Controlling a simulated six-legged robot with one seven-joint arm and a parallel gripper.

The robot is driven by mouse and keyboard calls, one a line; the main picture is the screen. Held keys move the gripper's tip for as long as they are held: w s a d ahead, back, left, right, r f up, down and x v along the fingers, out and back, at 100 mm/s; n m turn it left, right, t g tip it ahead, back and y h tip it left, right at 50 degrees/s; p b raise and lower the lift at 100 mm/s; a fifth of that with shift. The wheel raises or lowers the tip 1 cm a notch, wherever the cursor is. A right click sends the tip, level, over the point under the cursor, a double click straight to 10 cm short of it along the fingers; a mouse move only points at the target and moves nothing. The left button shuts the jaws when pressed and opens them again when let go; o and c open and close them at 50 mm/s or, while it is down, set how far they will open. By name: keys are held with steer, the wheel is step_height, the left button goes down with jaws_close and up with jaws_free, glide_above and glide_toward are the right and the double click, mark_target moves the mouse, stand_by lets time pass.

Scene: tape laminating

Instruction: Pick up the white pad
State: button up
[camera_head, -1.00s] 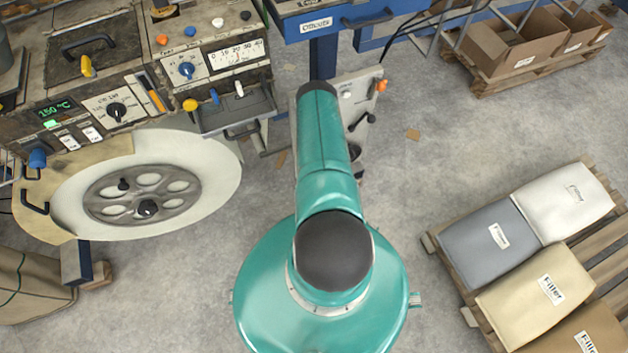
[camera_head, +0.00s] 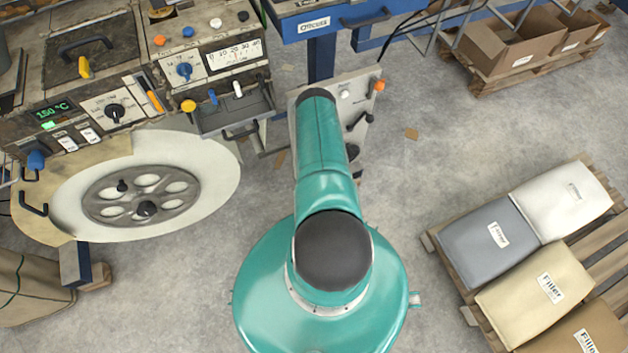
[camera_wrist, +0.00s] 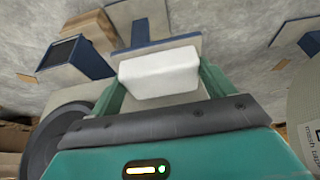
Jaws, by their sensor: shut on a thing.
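The white pad (camera_wrist: 160,73) is a small white block with rounded edges in the wrist view. My gripper (camera_wrist: 161,84) has a teal finger on either side of it and is shut on it. A blue-edged grey panel lies behind the pad, and I cannot tell whether the two touch. In the head view my teal arm hides the gripper and the pad.
A machine with a large pale disc (camera_head: 215,185) and a control panel (camera_head: 235,54) stands at left. A pallet (camera_head: 604,240) with filler bags (camera_head: 488,240) lies at right. Cardboard boxes (camera_head: 515,38) sit at the back right. Grey floor (camera_head: 430,140) is open between.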

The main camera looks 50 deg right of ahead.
steer(key=shift+r, duration=0.55)
steer(key=s+a+r, duration=0.9)
steer(key=s+r, duration=0.1)
steer(key=r, duration=0.1)
steer(key=shift+s+a+r, duration=0.15)
steer(key=shift+s+r, duration=0.15)
steer(key=shift+r, duration=0.05)
